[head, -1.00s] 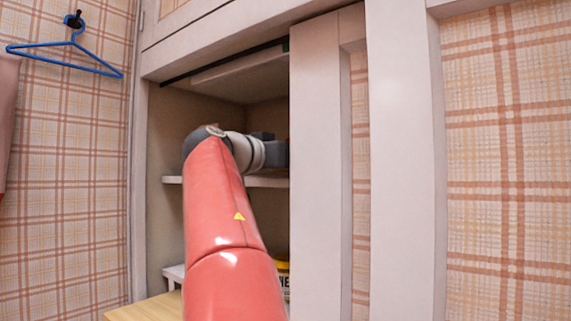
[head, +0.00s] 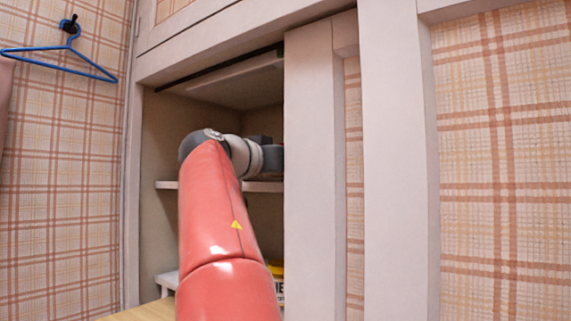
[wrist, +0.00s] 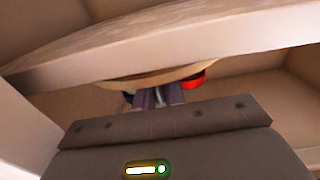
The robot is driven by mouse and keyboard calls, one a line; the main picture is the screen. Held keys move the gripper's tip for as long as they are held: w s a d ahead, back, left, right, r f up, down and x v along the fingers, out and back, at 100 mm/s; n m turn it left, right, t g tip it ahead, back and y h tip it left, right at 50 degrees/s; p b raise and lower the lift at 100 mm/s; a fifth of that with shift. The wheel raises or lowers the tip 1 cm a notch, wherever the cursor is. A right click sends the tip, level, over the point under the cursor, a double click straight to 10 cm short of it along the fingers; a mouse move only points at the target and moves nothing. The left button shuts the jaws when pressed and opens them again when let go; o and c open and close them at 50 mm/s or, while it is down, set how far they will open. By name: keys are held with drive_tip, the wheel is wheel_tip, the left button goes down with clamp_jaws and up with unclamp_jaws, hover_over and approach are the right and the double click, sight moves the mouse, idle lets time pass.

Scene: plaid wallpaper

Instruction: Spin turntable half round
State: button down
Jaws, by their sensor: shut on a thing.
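The turntable (wrist: 120,80) shows in the wrist view as a thin tan disc edge close to a pale shelf board. My gripper (wrist: 158,95) is at the disc's edge with its fingers close together, shut on the turntable; the exact contact is small and dark. A red thing (wrist: 194,80) sits by the disc just right of the fingers, and a small dark thing lies to their left. In the head view my arm reaches into the cupboard above the middle shelf (head: 262,187), and the fingertips and turntable are hidden behind the white door.
The white sliding door (head: 310,160) covers the cupboard's right part, close beside my gripper. A yellow labelled container (head: 278,272) stands low inside, partly hidden. A blue hanger (head: 60,50) hangs on the left wall. The opening left of my arm is clear.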

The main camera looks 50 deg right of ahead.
drive_tip(key=c, duration=1.5)
unclamp_jaws()
drive_tip(key=a, duration=0.2)
drive_tip(key=a+b, duration=0.1)
drive_tip(key=a, duration=0.5)
drive_tip(key=shift+s, duration=0.3)
drive_tip(key=shift+d, duration=0.1)
